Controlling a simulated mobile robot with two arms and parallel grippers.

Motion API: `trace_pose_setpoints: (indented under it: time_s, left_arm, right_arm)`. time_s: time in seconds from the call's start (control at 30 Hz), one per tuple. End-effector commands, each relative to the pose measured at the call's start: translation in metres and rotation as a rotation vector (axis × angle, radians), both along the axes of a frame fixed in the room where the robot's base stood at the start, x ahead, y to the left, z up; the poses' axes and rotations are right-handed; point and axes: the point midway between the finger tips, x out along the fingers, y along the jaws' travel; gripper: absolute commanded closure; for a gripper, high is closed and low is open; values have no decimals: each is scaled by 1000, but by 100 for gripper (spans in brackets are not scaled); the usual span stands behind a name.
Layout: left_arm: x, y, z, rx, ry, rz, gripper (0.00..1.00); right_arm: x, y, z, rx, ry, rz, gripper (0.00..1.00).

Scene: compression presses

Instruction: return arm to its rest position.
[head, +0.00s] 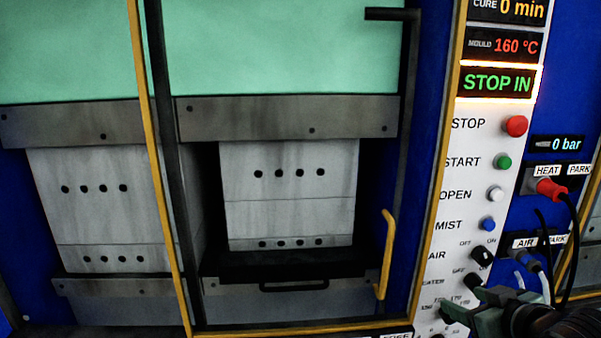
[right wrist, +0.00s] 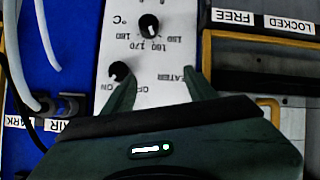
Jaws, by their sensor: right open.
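My right gripper (head: 456,314) is at the lower right of the head view, in front of the lower part of the white control panel (head: 470,145). In the right wrist view its two fingers (right wrist: 160,84) stand apart with nothing held between them. The heater knob (right wrist: 120,71) shows beside the left-hand finger there; I cannot tell whether they touch. The temperature dial (right wrist: 149,25) lies beyond the fingertips. My left gripper is not in view.
The press (head: 290,180) stands behind a yellow-edged guard with a yellow handle (head: 386,255). The red HEAT plug (head: 551,189) and its black cable hang right of the panel, near my right arm. A red STOP button (head: 515,126) is higher up.

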Motion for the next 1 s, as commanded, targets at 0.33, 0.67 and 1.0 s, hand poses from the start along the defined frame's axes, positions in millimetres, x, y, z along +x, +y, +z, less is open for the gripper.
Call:
trace_pose_setpoints:
  time_s: [0.33,0.67,1.0]
  left_arm:
    - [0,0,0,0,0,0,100]
    - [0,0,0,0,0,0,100]
    - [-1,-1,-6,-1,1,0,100]
  right_arm:
    - [-134,69,-197,23,427,-37,43]
    - [-246,104,-261,39,679,-91,43]
    - [-257,112,-343,32,763,-105,43]
